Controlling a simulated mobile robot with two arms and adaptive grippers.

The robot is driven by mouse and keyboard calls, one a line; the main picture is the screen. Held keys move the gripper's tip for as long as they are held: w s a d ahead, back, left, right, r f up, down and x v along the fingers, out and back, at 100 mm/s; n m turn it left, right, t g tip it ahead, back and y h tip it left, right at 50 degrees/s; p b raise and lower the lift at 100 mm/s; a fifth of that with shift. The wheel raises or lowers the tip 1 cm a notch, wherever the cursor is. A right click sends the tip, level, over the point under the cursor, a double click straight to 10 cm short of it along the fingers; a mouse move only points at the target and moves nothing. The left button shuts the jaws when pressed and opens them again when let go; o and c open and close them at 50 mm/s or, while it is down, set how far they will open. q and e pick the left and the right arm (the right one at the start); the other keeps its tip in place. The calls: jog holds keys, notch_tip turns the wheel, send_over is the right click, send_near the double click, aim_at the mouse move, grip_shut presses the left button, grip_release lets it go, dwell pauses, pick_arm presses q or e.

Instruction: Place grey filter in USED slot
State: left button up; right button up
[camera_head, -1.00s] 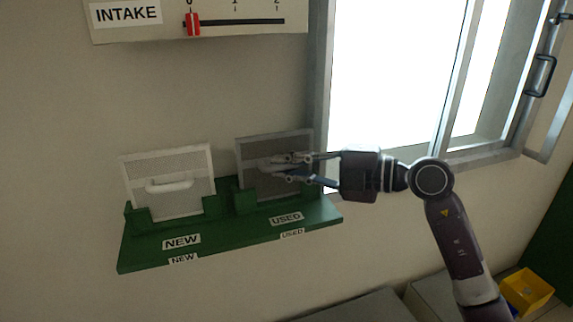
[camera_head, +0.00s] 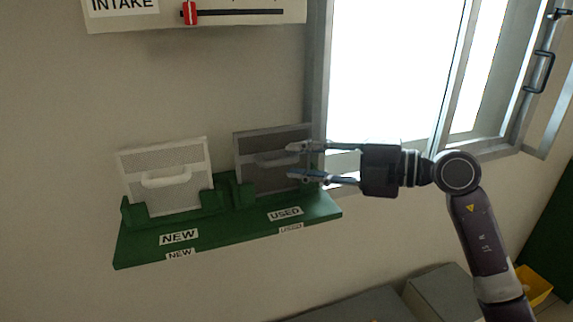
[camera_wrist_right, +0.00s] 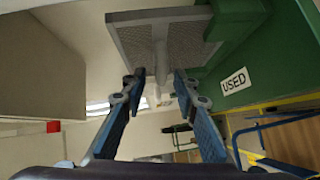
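The grey filter (camera_head: 258,152) stands upright in the USED slot of the green shelf (camera_head: 225,228), with its handle facing out. My right gripper (camera_head: 291,161) is open at the filter's right side, its fingers apart. In the right wrist view the filter (camera_wrist_right: 190,42) and its handle lie beyond the open fingertips (camera_wrist_right: 155,82), with nothing held between them. The USED label (camera_wrist_right: 236,81) shows on the green shelf to the right there. A white filter (camera_head: 183,188) stands in the NEW slot to the left. My left gripper is not in view.
A bright window with a metal frame (camera_head: 318,80) is right behind my right arm. An INTAKE panel with a red slider (camera_head: 189,13) is on the wall above. A yellow bin (camera_head: 535,285) and grey boxes (camera_head: 440,292) are low at the right.

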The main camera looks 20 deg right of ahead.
jog(key=b+v, duration=0.2)
jog(key=v, duration=0.6)
jog(key=shift+s, duration=0.15)
